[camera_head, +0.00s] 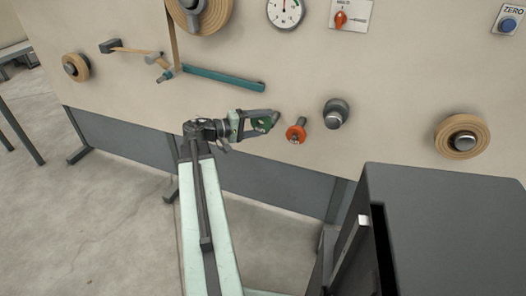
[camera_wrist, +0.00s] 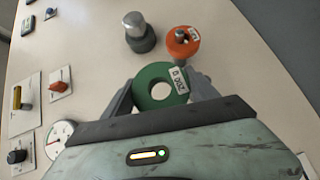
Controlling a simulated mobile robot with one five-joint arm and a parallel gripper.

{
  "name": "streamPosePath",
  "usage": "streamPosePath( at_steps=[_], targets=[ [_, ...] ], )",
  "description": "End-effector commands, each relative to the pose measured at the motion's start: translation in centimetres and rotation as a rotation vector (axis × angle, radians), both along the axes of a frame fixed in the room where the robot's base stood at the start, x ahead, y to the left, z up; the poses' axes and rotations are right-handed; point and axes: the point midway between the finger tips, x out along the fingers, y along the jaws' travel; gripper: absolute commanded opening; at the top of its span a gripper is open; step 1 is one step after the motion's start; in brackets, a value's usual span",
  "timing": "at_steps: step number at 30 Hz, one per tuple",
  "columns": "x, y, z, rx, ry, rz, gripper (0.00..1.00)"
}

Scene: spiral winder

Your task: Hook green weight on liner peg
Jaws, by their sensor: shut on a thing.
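The green weight (camera_wrist: 143,92) is a flat ring with a white label, seen face-on in the wrist view. My gripper (camera_wrist: 158,90) is shut on it, with one finger on each side of its rim. In the head view my gripper (camera_head: 268,118) holds the green weight (camera_head: 261,125) in front of the beige panel, left of an orange ring (camera_head: 292,130). The orange ring, also labelled, sits around a short grey peg (camera_wrist: 180,34). A thicker silver-tipped post (camera_head: 337,112) stands beside it. No marking shows which one is the liner peg.
A teal lever arm (camera_head: 225,79) lies above my gripper on the beige panel (camera_head: 390,60). A tan roll (camera_head: 473,138) is at the right. A dark cabinet (camera_head: 440,215) stands in front at lower right. Dials and knobs are higher up.

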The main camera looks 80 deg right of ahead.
Motion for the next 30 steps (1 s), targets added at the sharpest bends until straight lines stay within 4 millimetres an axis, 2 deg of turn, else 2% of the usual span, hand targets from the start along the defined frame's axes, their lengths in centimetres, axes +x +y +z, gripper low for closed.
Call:
streamPosePath(
  at_steps=[1, 4, 7, 19, 30],
  targets=[
    [0.0, 0.0, -3.1, 0.0, 0.0, 0.0, 0.0],
    [0.0, 0.0, -6.1, 0.0, 0.001, -0.001, 0.0],
    [-0.1, 0.0, -7.6, 0.0, 0.001, -0.001, 0.0],
    [-0.2, -0.6, -7.3, 0.0, 0.001, -0.002, 0.0],
    [-0.8, -3.6, -7.3, 0.0, 0.001, -0.004, 0.0]
  ],
)
